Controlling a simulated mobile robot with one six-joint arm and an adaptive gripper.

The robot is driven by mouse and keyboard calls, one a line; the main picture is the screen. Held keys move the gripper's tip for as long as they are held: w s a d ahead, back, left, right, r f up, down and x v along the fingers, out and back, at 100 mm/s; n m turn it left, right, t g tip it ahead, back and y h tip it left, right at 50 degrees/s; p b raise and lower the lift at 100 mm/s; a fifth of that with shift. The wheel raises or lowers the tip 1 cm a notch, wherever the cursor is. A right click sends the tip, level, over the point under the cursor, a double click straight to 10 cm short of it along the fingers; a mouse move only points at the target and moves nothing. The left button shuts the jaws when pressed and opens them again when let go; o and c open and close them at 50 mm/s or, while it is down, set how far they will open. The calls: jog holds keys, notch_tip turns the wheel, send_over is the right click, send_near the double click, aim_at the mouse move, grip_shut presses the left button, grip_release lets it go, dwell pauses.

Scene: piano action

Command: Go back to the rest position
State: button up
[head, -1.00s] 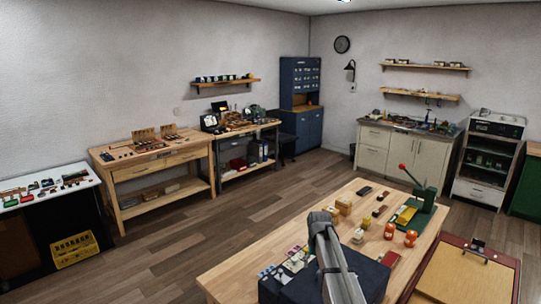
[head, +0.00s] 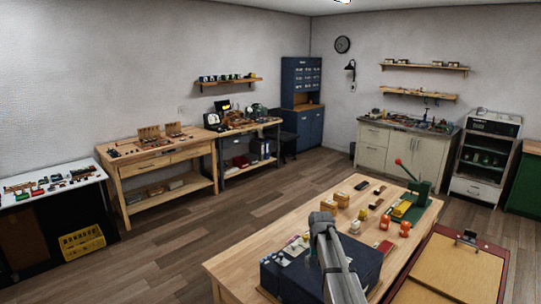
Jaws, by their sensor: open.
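A grey link of my own arm (head: 335,255) rises from the bottom edge in the head view, in front of the wooden table. Its upper end shows a bent joint above the dark blue box. My gripper does not show; no fingers can be made out. No marked rest position is visible.
The wooden table (head: 235,268) stands close ahead, bearing a dark blue box (head: 364,265), a green press (head: 419,187) and small orange parts. A red-edged board (head: 455,275) is at right. A yellow crate (head: 82,242) stands left. Wooden floor (head: 170,255) is open between table and benches.

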jog(key=shift+s+f, duration=0.2)
jog(key=shift+s, duration=0.55)
jog(key=shift+s+f+b, duration=0.2)
jog(key=shift+f+b, duration=0.1)
jog(key=shift+b, duration=0.05)
jog(key=s+f+b, duration=0.4)
jog(key=s, duration=0.8)
jog(key=s+f+b, duration=0.5)
jog(key=s, duration=0.7)
jog(key=shift+d, duration=0.15)
jog(key=shift+d, duration=0.15)
